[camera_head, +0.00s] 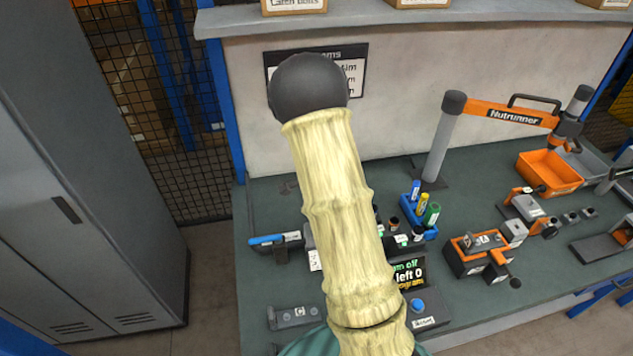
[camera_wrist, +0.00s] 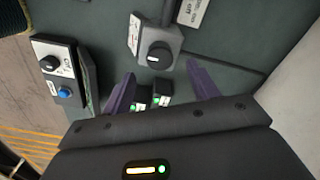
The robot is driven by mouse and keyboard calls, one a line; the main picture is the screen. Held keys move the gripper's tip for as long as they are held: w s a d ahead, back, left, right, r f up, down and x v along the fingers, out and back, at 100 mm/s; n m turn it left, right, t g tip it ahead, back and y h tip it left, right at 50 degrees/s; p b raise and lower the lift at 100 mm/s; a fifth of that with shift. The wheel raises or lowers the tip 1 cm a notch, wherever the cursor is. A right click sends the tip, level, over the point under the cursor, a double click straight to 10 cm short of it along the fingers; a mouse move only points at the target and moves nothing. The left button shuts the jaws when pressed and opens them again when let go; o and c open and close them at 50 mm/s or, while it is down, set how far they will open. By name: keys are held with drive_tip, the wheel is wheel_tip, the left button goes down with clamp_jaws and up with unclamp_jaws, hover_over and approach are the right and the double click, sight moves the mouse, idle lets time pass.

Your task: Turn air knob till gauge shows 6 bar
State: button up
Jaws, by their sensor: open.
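In the wrist view, a black round knob (camera_wrist: 157,55) with a white mark sits on a grey block, with a red-and-white label beside it. I cannot read whether this is the air knob. My gripper (camera_wrist: 160,70) is open, its two purple fingers apart and pointing toward the block. The knob appears just beyond the fingertips, between their lines; contact cannot be told. No pressure gauge face can be made out in either view. In the head view my arm hides the gripper and this knob.
A control box (camera_wrist: 58,72) with another knob and a blue button stands left in the wrist view. Small items with green marks (camera_wrist: 150,101) lie between the fingers. In the head view, a bottle tray (camera_head: 418,228), an orange bin (camera_head: 550,172) and a nutrunner arm (camera_head: 505,113) stand right.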

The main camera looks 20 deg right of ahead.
wheel_tip(320, 180, up, 12)
drive_tip(key=b, duration=0.1)
drive_tip(key=shift+f, duration=0.25)
drive_tip(key=s+a+n+t, duration=0.1)
drive_tip(key=s+a+n, duration=0.4)
drive_tip(key=s+n, duration=0.2)
drive_tip(key=s+a+n+t, duration=0.1)
drive_tip(key=s+a+n, duration=0.4)
drive_tip(key=s+n, duration=0.3)
drive_tip(key=shift+s+f+t, duration=0.25)
drive_tip(key=shift+s+t, duration=0.05)
drive_tip(key=shift+s, duration=0.2)
idle(0.8)
